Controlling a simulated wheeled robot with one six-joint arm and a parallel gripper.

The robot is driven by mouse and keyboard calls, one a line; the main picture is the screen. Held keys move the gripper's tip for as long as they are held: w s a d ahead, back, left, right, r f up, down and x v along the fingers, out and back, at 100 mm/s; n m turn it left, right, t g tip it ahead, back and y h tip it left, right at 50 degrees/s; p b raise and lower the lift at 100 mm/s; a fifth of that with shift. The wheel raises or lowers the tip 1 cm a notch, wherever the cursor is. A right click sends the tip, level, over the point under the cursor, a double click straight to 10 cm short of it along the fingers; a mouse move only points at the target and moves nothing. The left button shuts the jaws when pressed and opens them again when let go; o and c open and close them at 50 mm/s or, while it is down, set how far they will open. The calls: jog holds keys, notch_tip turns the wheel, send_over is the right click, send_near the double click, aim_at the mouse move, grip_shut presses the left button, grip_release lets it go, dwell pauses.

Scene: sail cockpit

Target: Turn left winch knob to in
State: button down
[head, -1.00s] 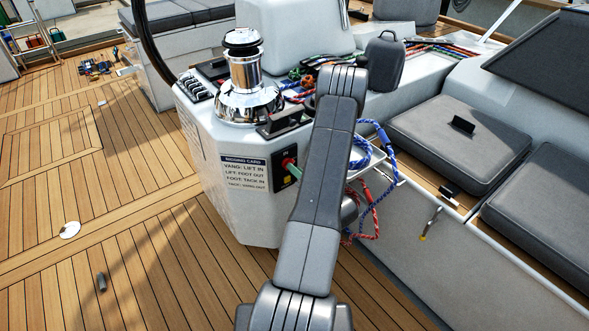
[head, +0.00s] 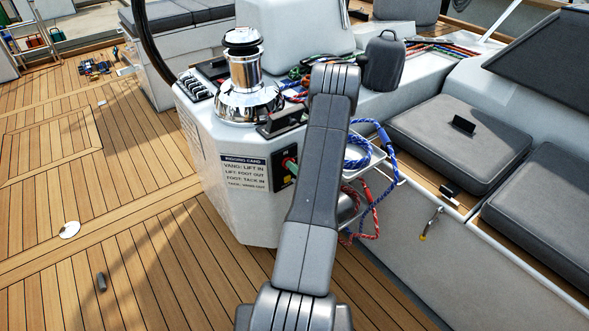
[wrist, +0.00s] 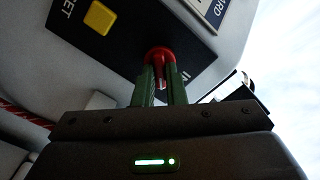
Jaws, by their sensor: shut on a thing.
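The red winch knob (wrist: 157,54) sits on a black control panel (wrist: 127,50) in the wrist view. Part of an "IN" label shows beside it. My gripper (wrist: 160,75) has its two green fingers shut on the knob, one on each side. The fingers hide part of the knob, and I cannot tell which way it points. In the head view the panel (head: 280,183) is on the white pedestal's front face, and my gripper's green fingertips (head: 291,165) reach it from the right. My arm hides most of the gripper there.
A yellow button (wrist: 99,17) is close by on the panel. A chrome winch (head: 248,85) stands on the pedestal above, and a rigging card (head: 243,171) is left of the panel. Blue rope (head: 386,160) and red rope (head: 374,215) hang right of my arm. The deck at left is mostly clear.

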jog(key=shift+f, duration=0.15)
jog(key=shift+a+n+b, duration=0.1)
jog(key=shift+n+b, duration=4.4)
jog(key=shift+b, duration=1.7)
jog(key=shift+r, duration=0.2)
jog(key=c, duration=1.5)
grip_release()
